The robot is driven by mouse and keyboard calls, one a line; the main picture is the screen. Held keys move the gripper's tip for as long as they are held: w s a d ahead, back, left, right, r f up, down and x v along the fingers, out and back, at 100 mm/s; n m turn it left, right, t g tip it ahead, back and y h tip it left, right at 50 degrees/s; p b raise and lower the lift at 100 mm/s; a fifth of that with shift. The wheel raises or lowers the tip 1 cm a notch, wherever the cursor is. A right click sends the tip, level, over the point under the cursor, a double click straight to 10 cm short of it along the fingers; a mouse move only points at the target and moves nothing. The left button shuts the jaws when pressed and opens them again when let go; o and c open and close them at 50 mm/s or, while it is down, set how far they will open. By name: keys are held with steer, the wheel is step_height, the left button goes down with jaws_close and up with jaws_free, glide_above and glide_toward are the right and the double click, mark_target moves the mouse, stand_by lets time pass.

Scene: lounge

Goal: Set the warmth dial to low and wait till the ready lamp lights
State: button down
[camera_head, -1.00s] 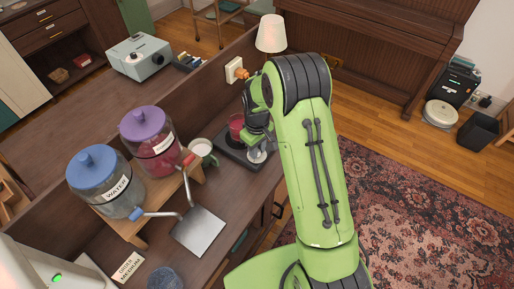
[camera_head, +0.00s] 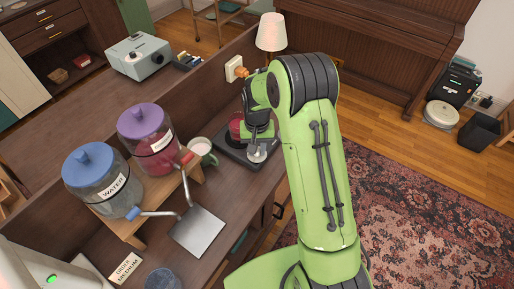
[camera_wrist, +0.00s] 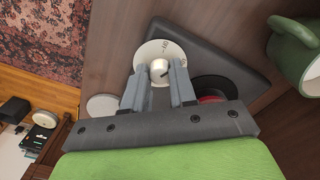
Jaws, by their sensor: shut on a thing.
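The warmer (camera_head: 229,156) is a flat dark slab on the counter, with a red cup (camera_head: 236,127) on its dark plate. Its white warmth dial (camera_head: 257,154) faces up near the front. In the wrist view the dial (camera_wrist: 145,53) shows partly hidden printed marks and a pale central knob (camera_wrist: 159,70). My gripper (camera_wrist: 159,76) is shut on this knob, one finger on each side. The setting cannot be read for certain. I cannot make out a lit ready lamp; my gripper and arm cover part of the warmer.
A green mug (camera_head: 202,150) stands left of the warmer. The water jar (camera_head: 96,179) and a red-filled jar (camera_head: 151,143) stand on a wooden rack. A pale disc (camera_wrist: 102,106) lies beside the dial in the wrist view. A lit lamp (camera_head: 271,33) stands behind.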

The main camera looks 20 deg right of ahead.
steer(key=m, duration=0.5)
steer(key=shift+b, duration=0.3)
steer(key=shift+w+m, duration=0.1)
steer(key=shift+m, duration=0.2)
steer(key=c, duration=0.9)
jaws_free()
step_height(320, 180, up, 16)
steer(key=p, duration=0.2)
steer(key=shift+p, duration=0.3)
steer(key=shift+f, duration=0.1)
